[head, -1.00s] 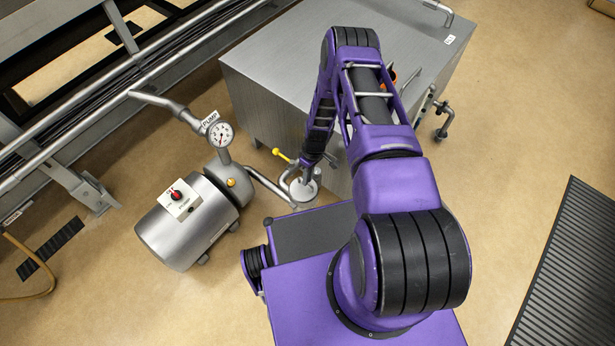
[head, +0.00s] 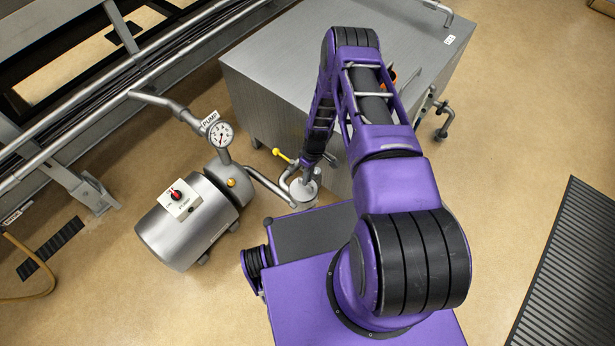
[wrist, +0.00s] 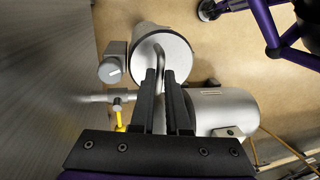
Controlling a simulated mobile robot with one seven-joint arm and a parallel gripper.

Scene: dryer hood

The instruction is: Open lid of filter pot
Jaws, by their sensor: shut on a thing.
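The filter pot (head: 302,191) stands in front of the metal cabinet, beside the pump pipe, and is partly hidden by my arm. In the wrist view its round, pale grey lid (wrist: 178,54) faces the camera, with a curved bar handle (wrist: 158,46) across it. The lid looks seated on the pot's cylindrical body (wrist: 150,28). My gripper (wrist: 160,74) is shut on the lid handle, with its two black fingers on either side of the bar. The exact contact is partly hidden by the fingers.
A silver pump motor (head: 187,222) with a red switch stands left of the pot, with a pressure gauge (head: 221,134) above. A yellow-handled valve (head: 282,154) sits close to the pot. The large metal cabinet (head: 280,70) stands behind.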

